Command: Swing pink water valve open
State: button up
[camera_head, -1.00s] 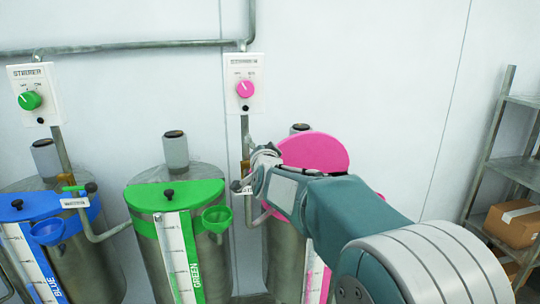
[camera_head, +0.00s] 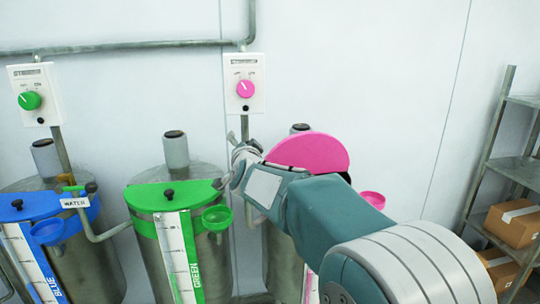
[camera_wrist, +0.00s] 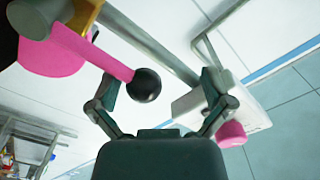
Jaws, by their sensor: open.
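The pink water valve shows in the wrist view as a pink lever (camera_wrist: 95,52) ending in a black ball knob (camera_wrist: 145,85). My gripper (camera_wrist: 160,84) is open, with the ball between its fingers, closer to the left finger in the picture. I cannot tell whether a finger touches it. In the head view my gripper (camera_head: 240,163) is up by the pipe left of the pink drum (camera_head: 284,245), and the pink valve is hidden behind it. The pink lid (camera_head: 312,150) shows above my arm.
A stirrer box with a pink knob (camera_head: 246,88) hangs on the wall above my gripper. The green drum (camera_head: 160,235) and its green funnel (camera_head: 217,218) stand close at left. A pink funnel (camera_head: 373,199) shows beyond my arm. A metal shelf (camera_head: 510,170) stands at right.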

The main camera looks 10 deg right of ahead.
jog(key=shift+a, duration=0.25)
jog(key=shift+d+f, duration=0.1)
jog(key=shift+f, duration=0.05)
jog(key=shift+d+f, duration=0.25)
jog(key=shift+f, duration=0.15)
jog(key=shift+d, duration=0.1)
jog(key=s, duration=0.9)
dwell(0.4)
